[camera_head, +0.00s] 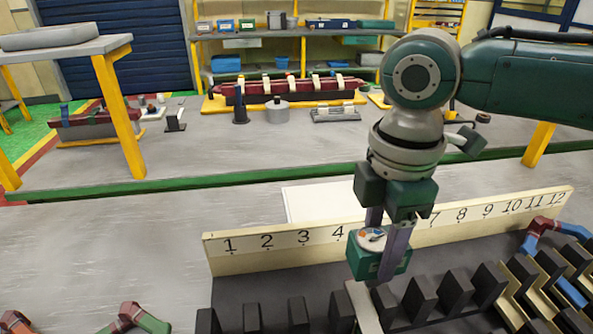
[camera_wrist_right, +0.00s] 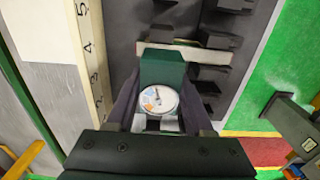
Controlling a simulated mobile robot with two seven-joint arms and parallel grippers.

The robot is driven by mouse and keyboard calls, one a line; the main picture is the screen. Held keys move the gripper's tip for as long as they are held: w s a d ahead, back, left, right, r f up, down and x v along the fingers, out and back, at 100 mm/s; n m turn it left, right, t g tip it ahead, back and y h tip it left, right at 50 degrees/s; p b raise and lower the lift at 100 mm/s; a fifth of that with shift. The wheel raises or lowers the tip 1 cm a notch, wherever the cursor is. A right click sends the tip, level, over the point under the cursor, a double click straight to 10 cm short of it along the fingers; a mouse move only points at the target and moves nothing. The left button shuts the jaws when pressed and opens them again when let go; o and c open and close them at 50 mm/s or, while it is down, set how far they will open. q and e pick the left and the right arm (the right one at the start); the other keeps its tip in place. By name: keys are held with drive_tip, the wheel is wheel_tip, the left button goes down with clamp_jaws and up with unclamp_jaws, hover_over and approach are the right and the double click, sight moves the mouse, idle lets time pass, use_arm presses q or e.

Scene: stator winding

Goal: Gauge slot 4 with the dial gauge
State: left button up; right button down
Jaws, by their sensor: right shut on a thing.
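The dial gauge has a green body (camera_head: 363,259) and a round white dial (camera_wrist_right: 158,98). My right gripper (camera_head: 386,232) is shut on it, with a finger on either side. A pale flat bar (camera_head: 363,305) extends from the gauge's lower end among the dark stator teeth (camera_head: 341,311), right of the number 4. In the right wrist view the bar (camera_wrist_right: 185,53) crosses by the teeth. I cannot tell how deep it sits. The pale number board (camera_head: 285,255) stands behind the stator; the gripper and gauge hide numbers around 5 and 6. My left gripper is out of view.
Coils with red and blue ends (camera_head: 556,238) sit in the stator at the right. Red and green coil ends (camera_head: 135,318) show at the lower left. A white sheet (camera_head: 322,200) lies behind the board. Shelves (camera_head: 300,62) and a side table (camera_head: 70,52) stand farther back.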

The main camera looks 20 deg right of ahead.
sight(374, 266)
drive_tip(key=shift+f+b, duration=2)
drive_tip(key=shift+b, duration=0.2)
drive_tip(key=shift+f+b, duration=0.85)
drive_tip(key=shift+f, duration=1.15)
drive_tip(key=shift+c, duration=1)
unclamp_jaws()
wheel_tip(374, 266, up, 9)
drive_tip(key=shift+f+p, duration=0.2)
drive_tip(key=shift+p, duration=0.2)
drive_tip(key=shift+r, duration=0.65)
